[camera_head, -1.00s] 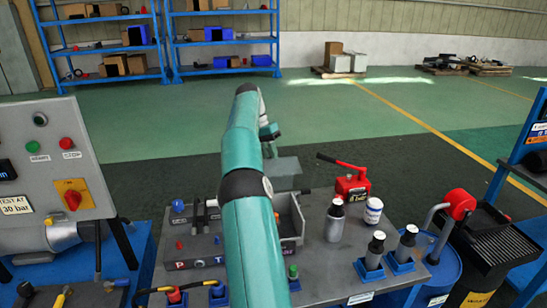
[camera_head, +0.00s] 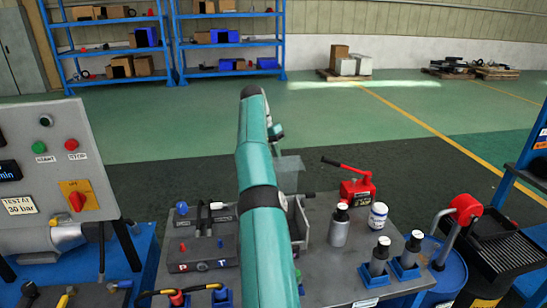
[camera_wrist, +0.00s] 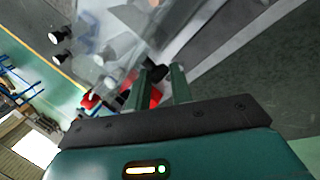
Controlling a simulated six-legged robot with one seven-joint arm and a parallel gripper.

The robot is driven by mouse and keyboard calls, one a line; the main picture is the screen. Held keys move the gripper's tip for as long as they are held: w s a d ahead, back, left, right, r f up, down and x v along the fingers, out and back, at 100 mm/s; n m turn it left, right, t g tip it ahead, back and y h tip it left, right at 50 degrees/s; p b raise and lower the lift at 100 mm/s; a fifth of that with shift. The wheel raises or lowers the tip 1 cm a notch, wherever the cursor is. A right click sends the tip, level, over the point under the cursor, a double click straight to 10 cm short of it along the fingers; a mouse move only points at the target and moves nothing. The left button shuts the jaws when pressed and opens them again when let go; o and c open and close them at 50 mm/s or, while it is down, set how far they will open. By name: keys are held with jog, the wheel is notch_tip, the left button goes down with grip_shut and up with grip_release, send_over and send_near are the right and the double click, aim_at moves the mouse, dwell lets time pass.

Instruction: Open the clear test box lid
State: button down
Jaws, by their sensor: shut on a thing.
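The test box (camera_head: 302,222) is a grey open-topped box on the metal bench, partly hidden behind my teal arm. A clear, greyish panel that looks like its lid (camera_head: 289,173) stands raised above the box's far side. In the wrist view the clear lid (camera_wrist: 105,35) fills the upper left, and the bench shows through it. My gripper (camera_wrist: 160,72) is shut with its two green fingers at the lid's edge; a small dark part sits between the tips. In the head view the fingertips are hidden behind my arm.
A red hand pump (camera_head: 357,188), a grey bottle (camera_head: 339,228) and a white jar (camera_head: 377,216) stand right of the box. Black bottles in blue holders (camera_head: 378,258) are nearer. A control panel (camera_head: 60,165) stands left. The floor behind the bench is clear.

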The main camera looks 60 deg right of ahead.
jog(key=shift+w+a+f, duration=0.3)
jog(key=shift+w+f, duration=0.05)
jog(key=shift+w, duration=0.05)
jog(key=c, duration=1.2)
grip_release()
jog(key=shift+w, duration=0.15)
jog(key=shift+c, duration=0.2)
jog(key=shift+s+d, duration=0.1)
jog(key=shift+s, duration=0.15)
jog(key=shift+s+d+r, duration=0.1)
jog(key=shift+s+r, duration=0.05)
jog(key=shift+s, duration=0.05)
jog(key=shift+r, duration=0.15)
